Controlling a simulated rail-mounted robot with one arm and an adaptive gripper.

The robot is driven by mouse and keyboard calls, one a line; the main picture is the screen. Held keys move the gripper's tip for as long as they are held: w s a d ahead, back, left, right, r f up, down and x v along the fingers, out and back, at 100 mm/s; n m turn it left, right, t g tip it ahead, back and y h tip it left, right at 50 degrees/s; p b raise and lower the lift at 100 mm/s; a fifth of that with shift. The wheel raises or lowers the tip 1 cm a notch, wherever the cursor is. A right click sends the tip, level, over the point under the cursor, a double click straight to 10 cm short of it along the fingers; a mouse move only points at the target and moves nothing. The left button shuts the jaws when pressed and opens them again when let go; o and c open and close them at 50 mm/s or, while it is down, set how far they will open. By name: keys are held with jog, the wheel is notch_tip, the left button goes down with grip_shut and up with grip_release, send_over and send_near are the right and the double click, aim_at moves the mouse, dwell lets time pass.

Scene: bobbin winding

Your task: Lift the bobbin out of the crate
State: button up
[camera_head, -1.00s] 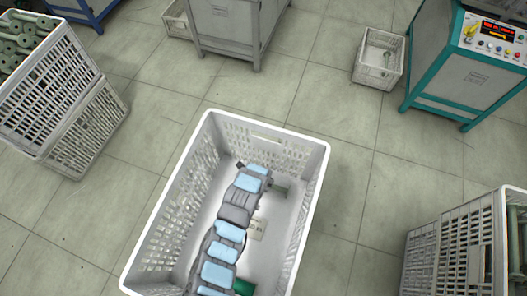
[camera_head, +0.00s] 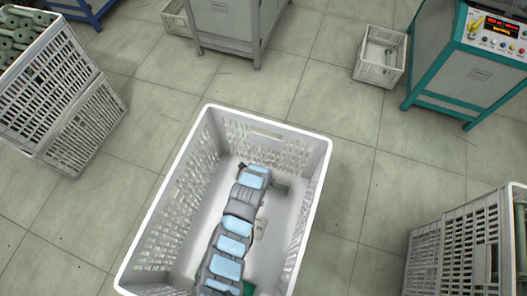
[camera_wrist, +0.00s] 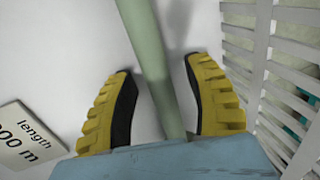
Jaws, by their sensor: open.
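A large white slatted crate (camera_head: 322,190) stands in the middle of the head view, with my arm reaching down into it. A pale green rod-like bobbin (camera_wrist: 150,50) runs between my fingers in the wrist view. A small grey-green end of it seems to show beside my arm in the head view (camera_head: 281,189); the rest is hidden. My gripper (camera_wrist: 158,66) is open, one yellow ribbed finger on each side of the rod, with gaps between. A blue-grey surface covers the bottom of the wrist view; I cannot tell what it is. My fingers are hidden in the head view.
A label card (camera_wrist: 28,140) lies on the crate floor, left of my fingers. The slatted wall (camera_wrist: 285,70) is close on the right. A crate of bobbins (camera_head: 60,75) stands left, another crate (camera_head: 455,245) right, a small crate (camera_head: 380,72) and a teal-framed machine (camera_head: 470,85) behind.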

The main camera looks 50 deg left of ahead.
grip_shut()
jog(key=shift+r, duration=0.15)
